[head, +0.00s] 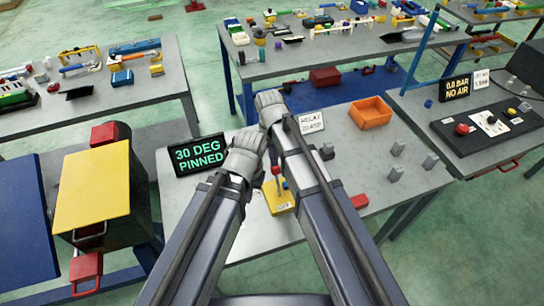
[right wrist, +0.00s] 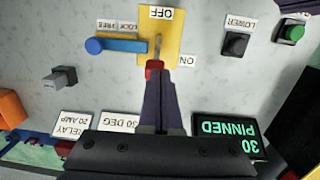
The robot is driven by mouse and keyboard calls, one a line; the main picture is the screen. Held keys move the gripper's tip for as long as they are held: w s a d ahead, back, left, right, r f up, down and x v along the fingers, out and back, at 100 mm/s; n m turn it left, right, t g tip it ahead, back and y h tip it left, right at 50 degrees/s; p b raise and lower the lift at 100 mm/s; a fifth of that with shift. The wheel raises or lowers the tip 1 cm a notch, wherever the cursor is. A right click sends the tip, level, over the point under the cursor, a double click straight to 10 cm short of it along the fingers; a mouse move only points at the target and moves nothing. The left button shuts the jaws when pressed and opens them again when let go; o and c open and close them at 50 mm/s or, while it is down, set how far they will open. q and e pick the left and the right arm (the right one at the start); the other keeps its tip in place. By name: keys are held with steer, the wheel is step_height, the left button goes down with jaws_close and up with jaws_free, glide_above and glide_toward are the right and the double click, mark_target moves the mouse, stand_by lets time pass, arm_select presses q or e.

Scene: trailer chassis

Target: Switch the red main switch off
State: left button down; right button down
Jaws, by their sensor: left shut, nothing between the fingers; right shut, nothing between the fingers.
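The red main switch is a lever with a red knob (head: 276,170) on a yellow plate (head: 283,205) on the middle table. In the right wrist view, its red knob (right wrist: 154,69) shows toward the ON label (right wrist: 188,60), away from the OFF label (right wrist: 162,13). My right gripper (right wrist: 160,88) is shut and empty; its fingers overlap the knob's lower edge there, and I cannot tell whether they touch. In the head view my right gripper (head: 268,105) is the upper one. My left gripper (head: 245,152) is shut and empty, left of the switch.
A blue lever (right wrist: 112,45) lies beside the yellow plate. A black button (right wrist: 235,44) and a green button (right wrist: 291,32) are on its other side. A "30 DEG PINNED" display (head: 200,154) and an orange bin (head: 371,112) stand on the table.

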steer(key=w+a+r+p, duration=0.1)
steer(key=w+a+r, duration=0.1)
steer(key=w, duration=0.6)
steer(key=shift+w+r+p, duration=0.15)
steer(key=shift+w+p, duration=0.15)
steer(key=shift+w, duration=0.05)
steer(key=b, duration=0.8)
glide_toward(278, 182)
steer(key=w+a+f, duration=0.1)
steer(key=w+f, duration=0.3)
steer(key=shift+w+a, duration=0.2)
steer(key=shift+w, duration=0.1)
steer(key=shift+s+f, duration=0.1)
